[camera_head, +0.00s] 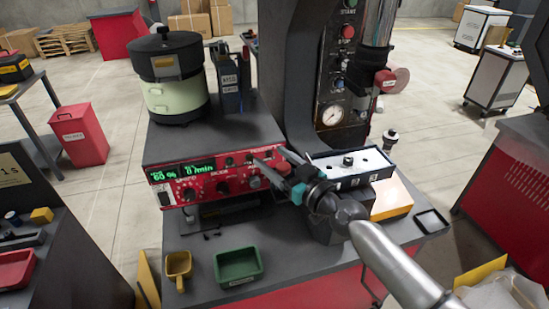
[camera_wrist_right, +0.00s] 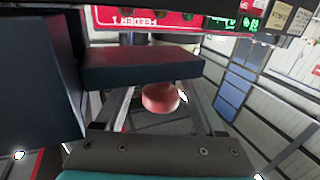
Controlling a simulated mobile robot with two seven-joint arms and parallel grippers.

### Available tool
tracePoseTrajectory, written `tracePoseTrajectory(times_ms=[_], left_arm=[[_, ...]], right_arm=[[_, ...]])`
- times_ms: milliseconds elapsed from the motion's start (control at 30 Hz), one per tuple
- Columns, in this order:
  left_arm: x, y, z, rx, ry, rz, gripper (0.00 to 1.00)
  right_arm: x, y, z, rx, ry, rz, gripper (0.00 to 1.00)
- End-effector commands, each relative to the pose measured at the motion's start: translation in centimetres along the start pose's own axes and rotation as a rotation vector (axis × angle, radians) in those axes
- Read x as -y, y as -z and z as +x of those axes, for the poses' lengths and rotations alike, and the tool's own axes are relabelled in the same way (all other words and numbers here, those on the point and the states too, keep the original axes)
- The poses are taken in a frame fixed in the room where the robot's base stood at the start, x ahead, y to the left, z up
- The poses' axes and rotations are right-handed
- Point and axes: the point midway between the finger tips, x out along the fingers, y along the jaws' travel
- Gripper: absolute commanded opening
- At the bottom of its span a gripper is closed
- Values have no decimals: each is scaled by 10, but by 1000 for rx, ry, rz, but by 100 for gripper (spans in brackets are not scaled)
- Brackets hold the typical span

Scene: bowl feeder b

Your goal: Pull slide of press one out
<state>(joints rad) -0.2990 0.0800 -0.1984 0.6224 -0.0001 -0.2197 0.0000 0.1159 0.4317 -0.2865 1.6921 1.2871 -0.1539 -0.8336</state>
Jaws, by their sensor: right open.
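My right gripper (camera_head: 277,167) reaches in from the right, in front of the red feeder panel (camera_head: 215,178). Its fingers are apart and empty. In the right wrist view a round red knob (camera_wrist_right: 160,97) lies between or just beyond the open fingers, and I see no grip on it. A dark bar (camera_wrist_right: 138,65) lies beside the knob; I cannot tell whether it is the slide. My left gripper is not in view.
A bowl feeder (camera_head: 172,95) stands on the grey unit at the left. A green tray (camera_head: 238,267) and a yellow scoop-like bin (camera_head: 178,266) sit on the front of the bench. An orange-edged pale block (camera_head: 392,198) and a small black tray (camera_head: 432,222) lie right of my wrist.

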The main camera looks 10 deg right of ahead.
Motion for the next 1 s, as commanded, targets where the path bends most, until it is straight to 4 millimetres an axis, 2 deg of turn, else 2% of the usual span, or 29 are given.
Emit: tracePoseTrajectory(times_ms=[300,333,900,1000], left_arm=[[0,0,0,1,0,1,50],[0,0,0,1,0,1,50],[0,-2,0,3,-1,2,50],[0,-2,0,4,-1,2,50]], right_arm=[[0,0,3,0,1,1,71],[0,0,3,0,1,1,69],[0,0,2,0,0,1,4],[0,0,2,0,0,1,0]])
